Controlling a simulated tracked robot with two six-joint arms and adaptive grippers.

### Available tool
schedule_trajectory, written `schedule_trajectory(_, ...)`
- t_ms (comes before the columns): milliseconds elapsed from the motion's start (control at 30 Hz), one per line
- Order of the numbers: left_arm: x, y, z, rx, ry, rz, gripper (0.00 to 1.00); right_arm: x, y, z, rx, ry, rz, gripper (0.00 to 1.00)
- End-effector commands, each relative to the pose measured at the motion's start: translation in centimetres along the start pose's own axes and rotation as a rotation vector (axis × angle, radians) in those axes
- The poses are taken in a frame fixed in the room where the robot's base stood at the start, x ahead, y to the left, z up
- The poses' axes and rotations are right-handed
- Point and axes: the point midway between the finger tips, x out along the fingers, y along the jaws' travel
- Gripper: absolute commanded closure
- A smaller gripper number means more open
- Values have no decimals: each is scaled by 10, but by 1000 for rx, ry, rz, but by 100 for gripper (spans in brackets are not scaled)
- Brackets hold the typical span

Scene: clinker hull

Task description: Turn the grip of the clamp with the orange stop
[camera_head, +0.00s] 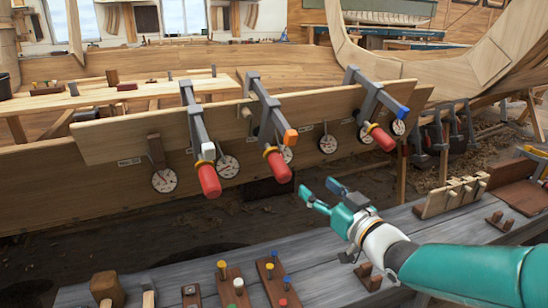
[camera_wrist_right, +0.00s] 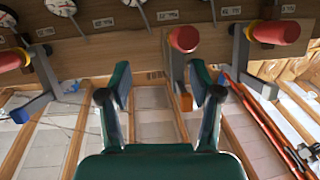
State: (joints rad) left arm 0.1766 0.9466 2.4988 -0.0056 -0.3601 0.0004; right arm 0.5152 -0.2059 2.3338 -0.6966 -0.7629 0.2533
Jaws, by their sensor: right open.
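Three grey clamps sit on the long plank in the head view, each with a red grip. The middle clamp (camera_head: 265,108) has an orange stop (camera_head: 290,137) and a red grip (camera_head: 278,166) at its lower end. In the wrist view its grip (camera_wrist_right: 183,39) and orange stop (camera_wrist_right: 186,102) show near the right-hand finger. My right gripper (camera_head: 318,191) is open and empty, to the right of and below that grip, apart from it. Its open fingers also show in the wrist view (camera_wrist_right: 160,82). My left gripper is not in view.
The left clamp has a white stop (camera_head: 208,151); the right one has a blue stop (camera_head: 403,111). Round dials (camera_head: 228,166) hang along the plank. A grey bench (camera_head: 180,285) below carries pegged blocks (camera_head: 236,287), a mallet (camera_head: 107,288) and a wooden rack (camera_head: 455,195).

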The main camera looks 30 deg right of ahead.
Motion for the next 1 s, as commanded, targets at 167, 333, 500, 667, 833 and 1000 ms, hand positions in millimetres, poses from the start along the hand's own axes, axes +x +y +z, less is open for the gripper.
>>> schedule_trajectory(167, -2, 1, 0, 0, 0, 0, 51, -11, 16, 3, -242, -17, 161, 36)
schedule_trajectory(333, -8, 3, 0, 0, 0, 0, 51, -26, 5, 8, -390, -92, 260, 36)
schedule_trajectory(500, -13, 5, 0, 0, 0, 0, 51, -37, -35, 6, -316, -113, 237, 36)
schedule_trajectory(667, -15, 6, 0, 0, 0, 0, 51, -34, -61, -9, -311, -72, 177, 36)
schedule_trajectory(833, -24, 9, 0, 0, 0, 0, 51, -27, -62, -11, -314, -71, 172, 36)
schedule_trajectory(1000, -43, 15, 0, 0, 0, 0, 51, -13, -59, -13, -315, -75, 173, 36)
